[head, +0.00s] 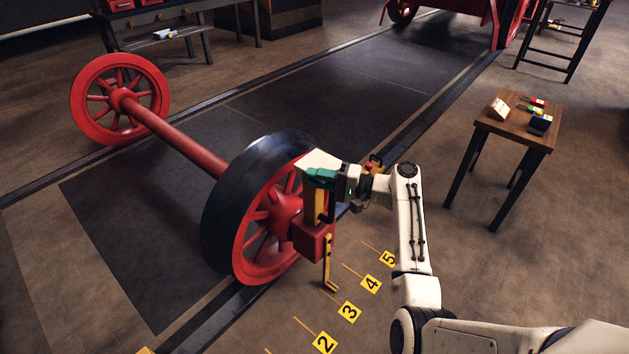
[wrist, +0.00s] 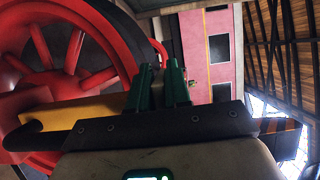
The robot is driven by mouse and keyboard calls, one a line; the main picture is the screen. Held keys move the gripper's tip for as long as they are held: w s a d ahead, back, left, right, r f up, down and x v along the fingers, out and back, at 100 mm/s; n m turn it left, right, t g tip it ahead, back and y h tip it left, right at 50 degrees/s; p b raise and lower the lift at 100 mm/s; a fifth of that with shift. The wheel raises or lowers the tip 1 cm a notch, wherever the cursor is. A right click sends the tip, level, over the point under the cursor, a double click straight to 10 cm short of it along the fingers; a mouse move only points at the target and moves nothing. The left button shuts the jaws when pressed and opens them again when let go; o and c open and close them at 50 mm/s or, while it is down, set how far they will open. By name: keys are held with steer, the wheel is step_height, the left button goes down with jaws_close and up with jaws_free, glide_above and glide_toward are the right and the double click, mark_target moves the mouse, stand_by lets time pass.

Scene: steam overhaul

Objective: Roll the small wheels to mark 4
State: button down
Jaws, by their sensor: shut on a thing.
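The small wheels are a pair of red spoked wheels joined by a red axle (head: 180,143). The near wheel (head: 250,235) stands on the near rail and the far wheel (head: 118,98) on the far rail. A red box (head: 312,240) sits at the near hub, with a yellow pointer (head: 328,262) hanging down. The pointer's foot is close to the line of mark 3 (head: 349,311), short of mark 4 (head: 371,284). My gripper (head: 320,180) is shut on the yellow bar above the box; the bar also shows in the wrist view (wrist: 75,108). The exact grip is partly hidden.
Marks 2 (head: 325,342) and 5 (head: 388,258) lie on the floor along the rail. A small wooden table (head: 520,136) with small items stands at the right. A red vehicle (head: 450,12) is farther up the track. The track between is clear.

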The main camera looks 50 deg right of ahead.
mark_target(334, 159)
steer(key=shift+d+f+b, duration=0.15)
steer(key=shift+d+b, duration=0.25)
steer(key=shift+b, duration=0.1)
steer(key=shift+d, duration=0.15)
steer(key=shift+d+f+b, duration=0.1)
steer(key=shift+d+b, duration=0.75)
steer(key=shift+d, duration=0.75)
steer(key=shift+d+b, duration=0.7)
steer(key=shift+d+b, duration=0.85)
steer(key=shift+d, duration=0.5)
steer(key=shift+d+b, duration=0.65)
steer(key=shift+b, duration=0.1)
steer(key=shift+d+b, duration=0.7)
steer(key=shift+d, duration=0.45)
steer(key=shift+w+a, duration=0.1)
steer(key=shift+a, duration=0.3)
steer(key=shift+d, duration=0.2)
stand_by(0.5)
